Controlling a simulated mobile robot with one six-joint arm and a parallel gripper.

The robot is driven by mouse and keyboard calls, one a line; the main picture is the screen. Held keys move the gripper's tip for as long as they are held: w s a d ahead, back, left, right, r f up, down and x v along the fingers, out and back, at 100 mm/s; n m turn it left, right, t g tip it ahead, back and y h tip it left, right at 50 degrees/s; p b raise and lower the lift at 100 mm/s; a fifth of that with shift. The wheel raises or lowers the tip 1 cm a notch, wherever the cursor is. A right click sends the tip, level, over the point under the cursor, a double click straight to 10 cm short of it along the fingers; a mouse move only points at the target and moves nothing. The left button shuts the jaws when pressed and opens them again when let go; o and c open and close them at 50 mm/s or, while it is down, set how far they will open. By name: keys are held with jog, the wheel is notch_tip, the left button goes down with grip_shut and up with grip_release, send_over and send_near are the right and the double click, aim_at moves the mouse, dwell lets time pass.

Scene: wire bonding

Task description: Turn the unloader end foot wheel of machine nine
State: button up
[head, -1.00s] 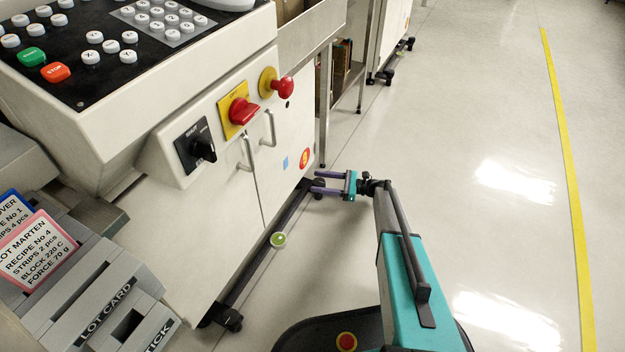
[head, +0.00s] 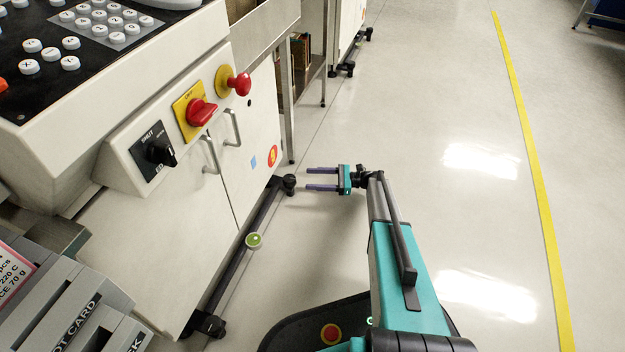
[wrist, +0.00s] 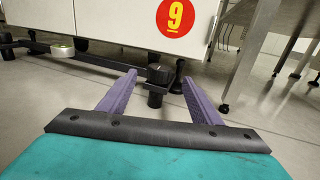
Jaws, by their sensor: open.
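Machine nine is the cream cabinet (head: 170,240), with a red badge showing a yellow 9 (wrist: 175,16) in the wrist view. At the far end of its dark base rail is a black foot with a round wheel (head: 289,183). The foot also shows in the wrist view (wrist: 157,80), ahead of and between my fingertips. My gripper (head: 308,178) is open and empty, low above the floor, its two purple fingers pointing left at the foot.
A green-topped round disc (head: 254,240) sits along the rail. Another foot (head: 203,323) is at the near end. Metal table legs (wrist: 256,60) stand just right of the foot in the wrist view. The floor to the right is clear up to a yellow line (head: 537,180).

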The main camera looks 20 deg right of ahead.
jog(key=w+d+r+m+t+h+p, duration=0.2)
jog(key=w+d+r+m+t+h, duration=0.25)
jog(key=w+m, duration=0.45)
jog(key=w+d+r+m+t+h+p, duration=0.1)
jog(key=w+d+r+m+t+h, duration=0.4)
jog(key=w+m, duration=0.45)
jog(key=d+r+m+g+h+p, duration=0.15)
jog(key=d+m+h, duration=0.4)
jog(key=m, duration=0.85)
jog(key=d+r+m+h+p, duration=0.25)
jog(key=d+m+h, duration=0.3)
jog(key=m, duration=0.85)
jog(key=s+a+f+m+g+y+p, duration=0.1)
jog(key=s+a+f+m+g+p, duration=0.45)
jog(key=m, duration=0.95)
jog(key=s+a+r+m+g+y, duration=0.3)
jog(key=s+a+m, duration=0.2)
jog(key=a, duration=0.4)
jog(key=s+a+r+m+g+y, duration=0.3)
jog(key=s+a+m+g+y, duration=0.1)
jog(key=a, duration=0.5)
jog(key=s+m, duration=0.1)
jog(key=s, duration=0.1)
jog(key=shift+s+a+r, duration=0.3)
jog(key=shift+a, duration=0.1)
